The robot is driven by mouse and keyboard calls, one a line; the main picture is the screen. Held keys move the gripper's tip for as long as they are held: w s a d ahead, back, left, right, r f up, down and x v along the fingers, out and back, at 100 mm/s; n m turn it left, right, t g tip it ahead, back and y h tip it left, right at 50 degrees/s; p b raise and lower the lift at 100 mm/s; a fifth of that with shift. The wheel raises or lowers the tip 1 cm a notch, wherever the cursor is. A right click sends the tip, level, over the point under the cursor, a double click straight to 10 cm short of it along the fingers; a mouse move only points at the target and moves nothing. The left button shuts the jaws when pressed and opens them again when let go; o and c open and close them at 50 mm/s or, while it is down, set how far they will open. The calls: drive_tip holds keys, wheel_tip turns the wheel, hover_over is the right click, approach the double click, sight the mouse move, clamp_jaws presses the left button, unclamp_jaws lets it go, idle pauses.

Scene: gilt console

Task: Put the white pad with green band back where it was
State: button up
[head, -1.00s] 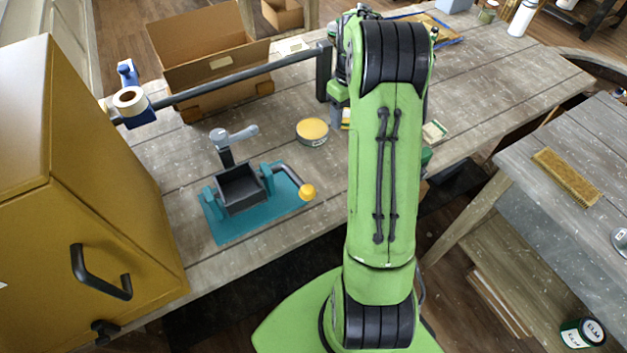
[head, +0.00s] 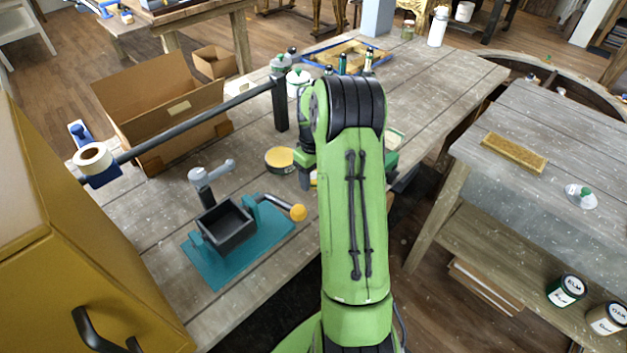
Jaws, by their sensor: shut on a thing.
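A small pale flat thing with some green on it (head: 395,138) lies on the wooden workbench (head: 440,100), just right of my arm. It looks like the white pad with green band, but my arm partly covers that area and I cannot be sure. My green arm stands in the middle of the head view. A green and dark part of it shows at its left side, by the round yellow tin (head: 280,159).
A teal-based vise-like device (head: 205,262) and an open cardboard box (head: 140,135) are at left, with a dark bar crossing before the box. A yellow cabinet (head: 40,250) stands near left.

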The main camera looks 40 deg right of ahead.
drive_tip(key=shift+d+f, duration=0.15)
drive_tip(key=shift+f, duration=0.45)
drive_tip(key=shift+f, duration=0.1)
drive_tip(key=o, duration=0.9)
drive_tip(key=shift+o, duration=0.2)
